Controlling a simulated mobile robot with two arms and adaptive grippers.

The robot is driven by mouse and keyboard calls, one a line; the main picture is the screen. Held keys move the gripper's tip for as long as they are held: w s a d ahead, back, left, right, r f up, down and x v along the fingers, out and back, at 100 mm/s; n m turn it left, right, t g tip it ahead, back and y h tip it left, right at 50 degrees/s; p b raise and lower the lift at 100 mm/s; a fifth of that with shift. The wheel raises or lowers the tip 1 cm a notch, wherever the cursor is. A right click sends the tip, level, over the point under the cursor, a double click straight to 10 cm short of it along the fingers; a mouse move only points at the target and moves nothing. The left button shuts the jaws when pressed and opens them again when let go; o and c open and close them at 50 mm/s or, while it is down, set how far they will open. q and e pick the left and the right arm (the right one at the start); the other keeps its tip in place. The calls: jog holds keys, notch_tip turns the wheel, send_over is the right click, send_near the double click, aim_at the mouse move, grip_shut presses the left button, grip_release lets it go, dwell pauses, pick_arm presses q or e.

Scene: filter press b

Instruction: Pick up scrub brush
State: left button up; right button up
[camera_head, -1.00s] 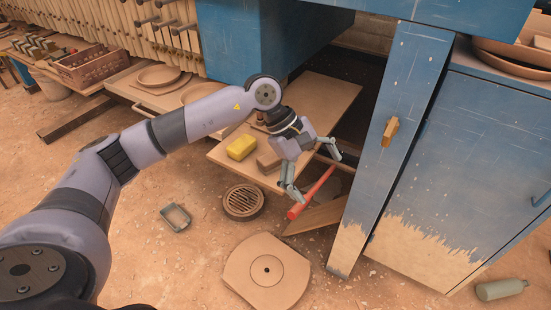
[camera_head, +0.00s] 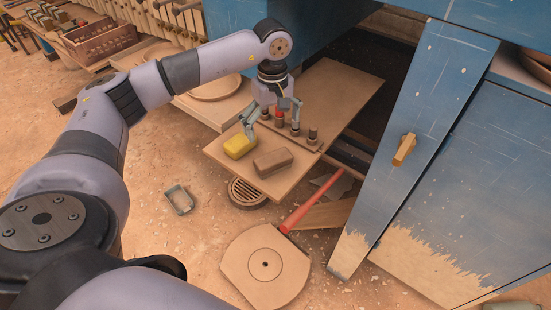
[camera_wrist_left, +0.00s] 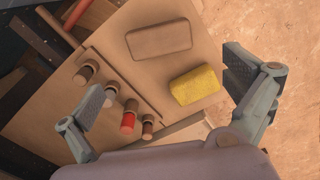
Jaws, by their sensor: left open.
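A brown rounded block (camera_head: 273,163), which may be the scrub brush, lies flat on a wooden board; no bristles show. It also shows in the wrist view (camera_wrist_left: 159,38), near the top. A yellow sponge-like block (camera_head: 239,146) lies beside it, and in the wrist view (camera_wrist_left: 195,84) it is nearer the right finger. My left gripper (camera_head: 273,128) is open and empty, pointing down over the board behind both blocks. In the wrist view its fingers (camera_wrist_left: 166,88) are wide apart. My right gripper is not in view.
The board (camera_head: 340,88) carries a row of short pegs (camera_head: 312,137), one with a red top. A blue cabinet (camera_head: 490,190) and slanted blue post (camera_head: 415,140) stand right. A red bar (camera_head: 308,202) leans below the board. A round plate (camera_head: 266,264) and drain grate (camera_head: 246,193) lie on the floor.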

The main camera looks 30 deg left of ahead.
pick_arm(q)
send_over(273, 157)
notch_tip(273, 157, down, 6)
jog(key=shift+s+d+r+p, duration=0.1)
jog(key=shift+s+r+p, duration=0.05)
jog(key=shift+p, duration=0.25)
notch_tip(273, 157, down, 2)
jog(key=shift+f, duration=0.2)
jog(key=shift+f+p, duration=0.25)
jog(key=shift+p, duration=0.05)
notch_tip(273, 157, down, 4)
jog(key=shift+r+p, duration=0.15)
jog(key=shift+p, duration=0.4)
jog(key=shift+f, duration=0.5)
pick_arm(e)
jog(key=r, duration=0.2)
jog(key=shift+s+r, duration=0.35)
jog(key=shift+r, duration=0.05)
pick_arm(q)
jog(key=shift+c, duration=0.6)
jog(key=c, duration=0.9)
jog(key=shift+c, duration=0.2)
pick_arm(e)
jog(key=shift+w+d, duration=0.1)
